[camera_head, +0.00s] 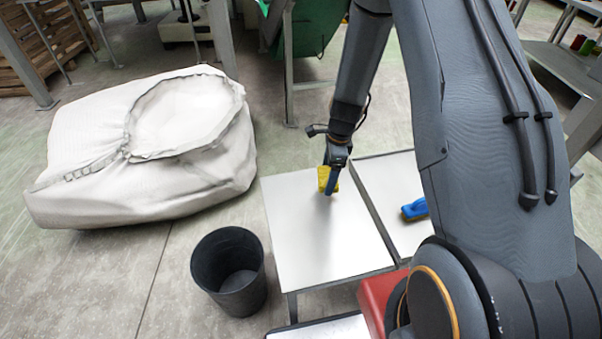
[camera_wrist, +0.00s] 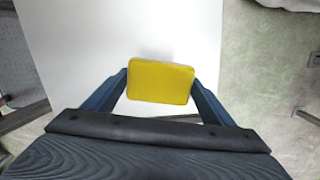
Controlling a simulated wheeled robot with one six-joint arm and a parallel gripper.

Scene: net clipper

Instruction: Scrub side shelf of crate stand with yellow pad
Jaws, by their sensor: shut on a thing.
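The yellow pad (camera_wrist: 160,81) is held between the two blue fingers of my gripper (camera_wrist: 160,88) in the wrist view. In the head view the pad (camera_head: 324,180) shows beside the fingers of my gripper (camera_head: 332,180), over the white side shelf (camera_head: 310,245). The shelf is a flat pale square top on legs. I cannot tell whether the pad touches the shelf. In the wrist view the shelf (camera_wrist: 100,30) lies behind the pad.
A second pale top (camera_head: 385,175) adjoins on the right, with a blue brush-like object (camera_head: 414,209) on it. A black bin (camera_head: 230,270) stands on the floor left of the shelf. A large white sack (camera_head: 90,150) lies at the left. A red block (camera_head: 380,300) is near my arm.

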